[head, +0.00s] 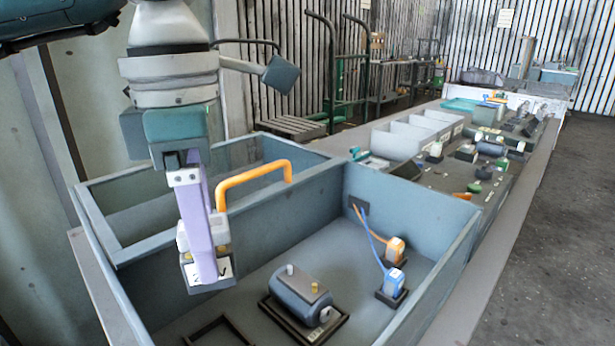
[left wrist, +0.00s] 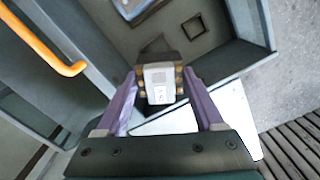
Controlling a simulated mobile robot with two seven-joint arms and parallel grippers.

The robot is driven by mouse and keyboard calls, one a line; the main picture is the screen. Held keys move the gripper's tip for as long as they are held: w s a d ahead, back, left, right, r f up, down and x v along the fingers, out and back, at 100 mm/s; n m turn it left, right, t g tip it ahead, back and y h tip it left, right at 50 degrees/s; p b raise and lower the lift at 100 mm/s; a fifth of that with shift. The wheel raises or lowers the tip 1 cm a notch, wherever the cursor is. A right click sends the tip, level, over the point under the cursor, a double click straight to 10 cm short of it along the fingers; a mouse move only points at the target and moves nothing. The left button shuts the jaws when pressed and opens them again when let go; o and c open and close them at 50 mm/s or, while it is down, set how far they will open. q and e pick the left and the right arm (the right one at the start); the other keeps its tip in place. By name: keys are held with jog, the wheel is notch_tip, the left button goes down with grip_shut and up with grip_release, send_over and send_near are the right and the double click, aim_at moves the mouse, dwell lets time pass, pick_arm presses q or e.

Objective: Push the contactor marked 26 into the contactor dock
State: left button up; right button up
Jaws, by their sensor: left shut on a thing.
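My left gripper (head: 212,262) is shut on a small pale block with dark marks and brass-coloured terminals, apparently the contactor (head: 196,272). The marking is too small to read surely. The contactor (left wrist: 160,82) also shows between the purple fingers of my left gripper (left wrist: 163,92) in the left wrist view. It hangs above the floor of the grey-blue housing, apart from it. A dark, empty square frame (head: 245,339), apparently the contactor dock, lies on the housing floor at the bottom edge of the head view. A small square frame (left wrist: 194,27) shows in the left wrist view.
A grey motor (head: 300,291) sits in a dark tray inside the housing. Two plugs, one orange (head: 395,249) and one blue (head: 393,284), stand in sockets with wires to the wall. An orange handle (head: 254,177) rises from the housing's divider. Bins (head: 405,140) and loose parts lie beyond.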

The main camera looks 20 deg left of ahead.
pick_arm(q)
jog(key=f+n, duration=0.2)
jog(key=a+f+n+b, duration=0.1)
jog(key=f+n, duration=0.2)
jog(key=shift+s+a+f+n+b, duration=0.1)
jog(key=shift+s+n+b, duration=0.05)
jog(key=shift+n+b, duration=0.15)
jog(key=shift+f+b, duration=2.1)
jog(key=shift+f, duration=0.65)
jog(key=shift+f+b, duration=1.25)
jog(key=shift+f, duration=0.05)
jog(key=o, duration=1.3)
jog(key=shift+r, duration=0.1)
jog(key=shift+c, duration=0.2)
notch_tip(320, 180, up, 10)
jog(key=shift+f+p, duration=0.1)
jog(key=shift+p, duration=0.2)
